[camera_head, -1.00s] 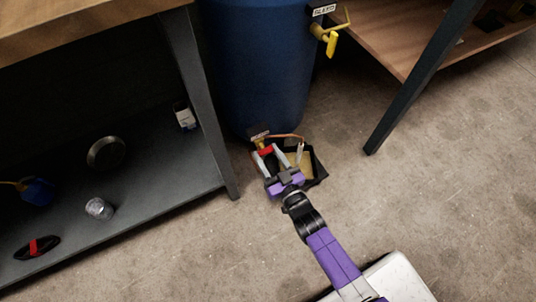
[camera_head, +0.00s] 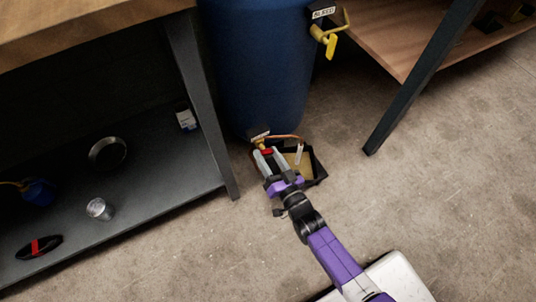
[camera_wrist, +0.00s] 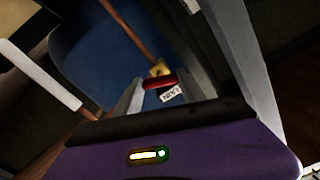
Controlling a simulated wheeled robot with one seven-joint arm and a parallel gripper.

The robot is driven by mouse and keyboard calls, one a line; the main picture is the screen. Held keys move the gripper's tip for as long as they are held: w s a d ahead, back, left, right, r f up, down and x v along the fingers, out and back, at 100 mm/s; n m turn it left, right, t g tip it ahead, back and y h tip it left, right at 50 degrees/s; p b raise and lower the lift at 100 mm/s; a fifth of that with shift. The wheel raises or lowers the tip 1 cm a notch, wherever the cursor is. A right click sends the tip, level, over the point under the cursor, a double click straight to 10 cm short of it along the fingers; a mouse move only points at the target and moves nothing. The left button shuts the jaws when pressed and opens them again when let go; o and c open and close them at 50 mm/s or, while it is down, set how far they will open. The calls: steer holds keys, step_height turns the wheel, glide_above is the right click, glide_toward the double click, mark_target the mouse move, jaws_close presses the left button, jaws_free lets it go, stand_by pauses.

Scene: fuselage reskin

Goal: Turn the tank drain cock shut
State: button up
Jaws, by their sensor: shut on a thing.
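The blue tank (camera_head: 265,75) stands upright at the top centre, with the drain cock (camera_head: 259,144) low on its front. The cock has a brass body and a red handle (camera_head: 266,152). My gripper (camera_head: 267,155) reaches in from the front and is shut on the red handle. The wrist view shows the red handle (camera_wrist: 159,83) crosswise between my fingers, with the brass body (camera_wrist: 160,69) just beyond it. A small white label (camera_wrist: 172,95) sits beside it. The fingers partly hide the handle in the head view, and its exact turn is hard to tell there.
A black tray (camera_head: 320,168) with a tan inside lies just right of my gripper, and a copper-coloured tube (camera_head: 290,137) runs over it. A yellow bleed valve (camera_head: 330,42) is higher on the right. A dark shelf (camera_head: 150,215) and a bench leg (camera_head: 420,85) flank the tank.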

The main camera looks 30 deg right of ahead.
steer(key=shift+f+m+b, duration=0.1)
steer(key=shift+m+b, duration=1.45)
steer(key=shift+m, duration=4.95)
steer(key=o, duration=1.4)
steer(key=shift+c, duration=0.2)
steer(key=s+p, duration=0.2)
steer(key=s, duration=0.6)
steer(key=shift+w, duration=0.1)
